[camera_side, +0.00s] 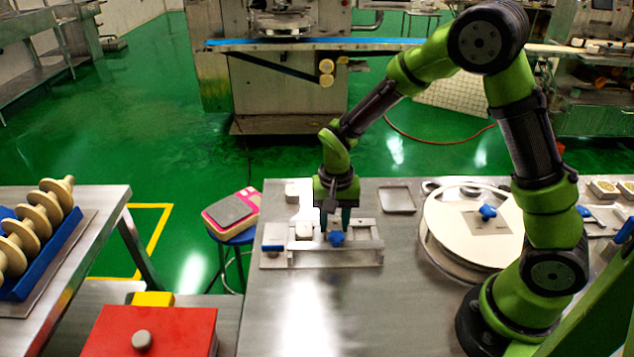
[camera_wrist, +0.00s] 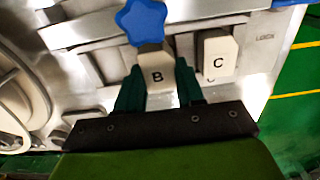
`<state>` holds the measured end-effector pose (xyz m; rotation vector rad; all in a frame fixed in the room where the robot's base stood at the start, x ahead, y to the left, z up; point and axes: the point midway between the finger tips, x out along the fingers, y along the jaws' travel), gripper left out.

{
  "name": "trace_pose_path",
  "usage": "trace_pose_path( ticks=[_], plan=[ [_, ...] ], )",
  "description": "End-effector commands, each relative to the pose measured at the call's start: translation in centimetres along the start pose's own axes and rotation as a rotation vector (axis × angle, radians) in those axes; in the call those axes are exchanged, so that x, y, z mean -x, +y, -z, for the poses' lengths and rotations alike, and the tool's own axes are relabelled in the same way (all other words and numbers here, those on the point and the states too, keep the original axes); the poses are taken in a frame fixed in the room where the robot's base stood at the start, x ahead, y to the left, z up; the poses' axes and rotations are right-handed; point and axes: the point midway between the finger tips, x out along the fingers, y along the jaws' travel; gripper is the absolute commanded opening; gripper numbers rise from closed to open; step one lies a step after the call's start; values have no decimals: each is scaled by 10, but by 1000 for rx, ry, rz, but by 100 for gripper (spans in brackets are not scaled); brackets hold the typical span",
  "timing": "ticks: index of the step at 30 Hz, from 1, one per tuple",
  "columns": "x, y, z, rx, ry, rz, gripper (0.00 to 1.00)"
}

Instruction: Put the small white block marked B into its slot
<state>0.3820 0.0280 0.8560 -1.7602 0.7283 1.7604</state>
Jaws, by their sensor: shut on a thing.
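The small white block marked B (camera_wrist: 158,76) is between the two dark green fingers of my gripper (camera_wrist: 160,88) in the wrist view, its letter facing the camera. My gripper is shut on it. In the side view my gripper (camera_side: 337,222) points down over the metal fixture (camera_side: 335,258), behind a blue star knob (camera_side: 336,239). Block B is mostly hidden there by the fingers and knob. The knob (camera_wrist: 142,20) also shows at B's far end in the wrist view. I cannot tell whether B sits in a slot or just above it.
A white block marked C (camera_wrist: 217,52) stands in the fixture beside B, apart from it. A pale block (camera_side: 292,190) is behind the fixture. A shallow tray (camera_side: 397,199) and a round white disc (camera_side: 450,225) lie to the right. The table front is clear.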

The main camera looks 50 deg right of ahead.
Motion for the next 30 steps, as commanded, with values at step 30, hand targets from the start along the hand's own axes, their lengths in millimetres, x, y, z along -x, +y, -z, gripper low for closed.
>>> trace_pose_path(
  ticks=[30],
  plan=[
    [-7,0,0,-1,0,0,7]
  ],
)
